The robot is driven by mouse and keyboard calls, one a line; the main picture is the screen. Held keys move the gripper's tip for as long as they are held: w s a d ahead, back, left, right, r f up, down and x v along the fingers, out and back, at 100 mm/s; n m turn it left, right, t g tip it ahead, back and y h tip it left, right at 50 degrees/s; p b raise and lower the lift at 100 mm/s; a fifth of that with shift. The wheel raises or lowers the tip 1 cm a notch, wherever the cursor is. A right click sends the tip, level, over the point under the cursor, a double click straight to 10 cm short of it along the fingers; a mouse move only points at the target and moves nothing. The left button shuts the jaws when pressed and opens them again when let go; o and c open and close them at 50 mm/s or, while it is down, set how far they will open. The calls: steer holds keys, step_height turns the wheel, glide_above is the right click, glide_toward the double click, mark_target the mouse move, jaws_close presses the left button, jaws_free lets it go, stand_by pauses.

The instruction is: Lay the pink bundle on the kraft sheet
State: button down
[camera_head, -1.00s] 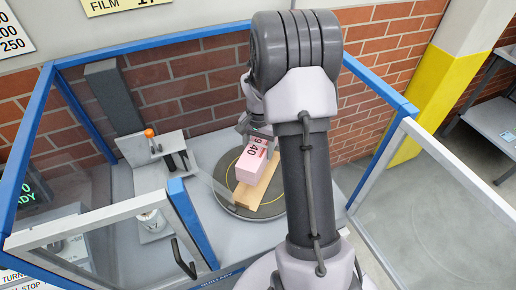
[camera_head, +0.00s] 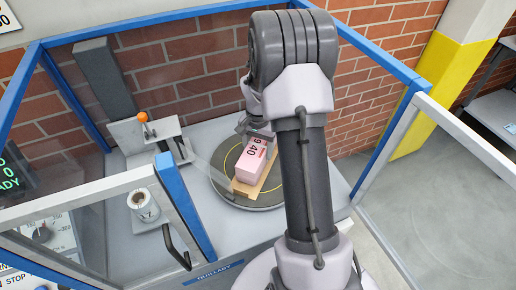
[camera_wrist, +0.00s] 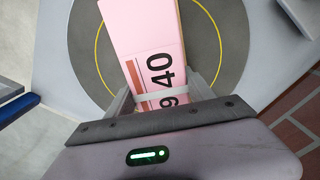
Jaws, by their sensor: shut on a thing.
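The pink bundle (camera_head: 253,160), a long block with "40" printed on it and a white band, is at the round turntable. It also fills the upper middle of the wrist view (camera_wrist: 145,38). My gripper (camera_head: 262,134) is shut on the near end of the bundle, with a finger on each side in the wrist view (camera_wrist: 162,92). The tan kraft sheet (camera_head: 241,190) lies on the turntable under the bundle, its edges showing around it. Whether the bundle touches the sheet or hovers just above it, I cannot tell.
The dark turntable (camera_head: 222,180) has a yellow ring. A film carriage with an orange knob (camera_head: 142,117) stands to its left. Blue posts and clear panels frame the station, and an open door panel (camera_head: 470,150) is at right.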

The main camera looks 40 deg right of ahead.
steer(key=shift+f+b, duration=0.4)
steer(key=shift+f, duration=0.15)
steer(key=shift+c, duration=1.4)
jaws_free()
